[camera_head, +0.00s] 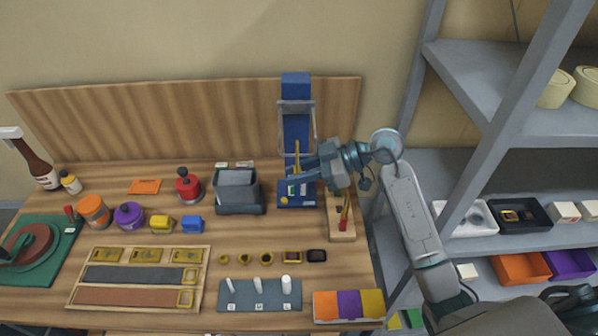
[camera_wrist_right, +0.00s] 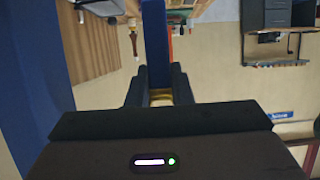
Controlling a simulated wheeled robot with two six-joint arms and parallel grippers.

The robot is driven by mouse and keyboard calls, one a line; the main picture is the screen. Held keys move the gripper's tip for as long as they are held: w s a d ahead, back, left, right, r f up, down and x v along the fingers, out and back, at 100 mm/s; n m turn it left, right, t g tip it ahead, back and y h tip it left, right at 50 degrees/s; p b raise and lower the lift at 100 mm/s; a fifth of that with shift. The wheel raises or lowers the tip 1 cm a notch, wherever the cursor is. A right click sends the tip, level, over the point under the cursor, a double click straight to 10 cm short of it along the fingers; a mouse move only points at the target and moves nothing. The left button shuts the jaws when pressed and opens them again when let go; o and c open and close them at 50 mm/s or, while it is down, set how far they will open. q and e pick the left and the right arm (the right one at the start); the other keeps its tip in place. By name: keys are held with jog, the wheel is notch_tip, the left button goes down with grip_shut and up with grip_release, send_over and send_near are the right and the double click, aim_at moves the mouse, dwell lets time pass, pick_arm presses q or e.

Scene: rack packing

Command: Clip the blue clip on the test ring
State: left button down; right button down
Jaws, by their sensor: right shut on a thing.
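My right gripper (camera_head: 303,176) is in front of the tall blue stand (camera_head: 296,132), above its base. In the right wrist view its two dark fingers (camera_wrist_right: 159,92) are closed on a small yellow piece (camera_wrist_right: 160,98). A blue bar (camera_wrist_right: 155,45) shows between and beyond the fingers; I cannot tell whether it is held. In the head view a thin yellow upright (camera_head: 297,152) rises by the fingers. I cannot identify the test ring. My left gripper is not in view.
Several small rings (camera_head: 245,258) lie at the front, near a grey peg board (camera_head: 259,305). A dark grey box (camera_head: 238,192) stands left of the stand. A wooden holder (camera_head: 341,232) is on the right.

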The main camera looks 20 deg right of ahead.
jog(key=shift+w+f, duration=0.15)
jog(key=shift+f, duration=0.65)
jog(key=shift+s+f+p, duration=0.2)
jog(key=shift+p, duration=0.3)
dwell(0.5)
dwell(0.4)
